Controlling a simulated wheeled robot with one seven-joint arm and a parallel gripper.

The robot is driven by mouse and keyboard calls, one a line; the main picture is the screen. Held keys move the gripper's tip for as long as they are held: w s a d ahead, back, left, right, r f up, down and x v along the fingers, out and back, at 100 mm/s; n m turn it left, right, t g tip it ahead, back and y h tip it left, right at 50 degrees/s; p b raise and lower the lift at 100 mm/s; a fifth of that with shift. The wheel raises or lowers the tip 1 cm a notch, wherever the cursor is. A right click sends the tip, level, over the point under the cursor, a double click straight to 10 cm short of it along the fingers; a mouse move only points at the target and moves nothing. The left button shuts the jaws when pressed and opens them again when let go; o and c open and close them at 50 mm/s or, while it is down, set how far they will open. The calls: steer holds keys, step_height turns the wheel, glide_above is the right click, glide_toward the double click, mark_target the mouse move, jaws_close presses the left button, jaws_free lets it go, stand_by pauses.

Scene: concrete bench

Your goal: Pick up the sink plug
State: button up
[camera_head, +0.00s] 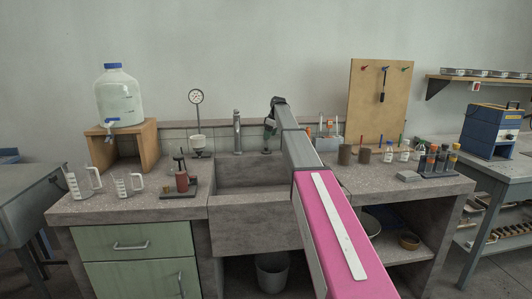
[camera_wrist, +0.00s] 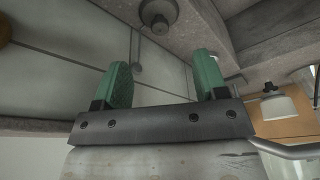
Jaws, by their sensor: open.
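The sink plug (camera_wrist: 158,14) looks like a dark grey round disc with a knob on top. It lies on the concrete ledge behind the sink, at the top edge of the wrist view. In the head view it is a small dark shape (camera_head: 267,152) just below my gripper (camera_head: 269,134). My gripper, with green fingers, also shows in the wrist view (camera_wrist: 162,65). Its fingers are apart with nothing between them, and the plug is beyond their tips, not touching.
The stone sink (camera_head: 255,225) is in front of the ledge. A metal tap (camera_head: 237,133) stands left of my gripper, and a gauge stand (camera_head: 196,120) farther left. Bottles and a vial rack (camera_head: 438,162) are right. A pegboard (camera_head: 378,100) stands behind.

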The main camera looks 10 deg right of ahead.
mark_target(266, 148)
steer(key=x, duration=0.9)
steer(key=shift+f, duration=0.1)
steer(key=c, duration=0.6)
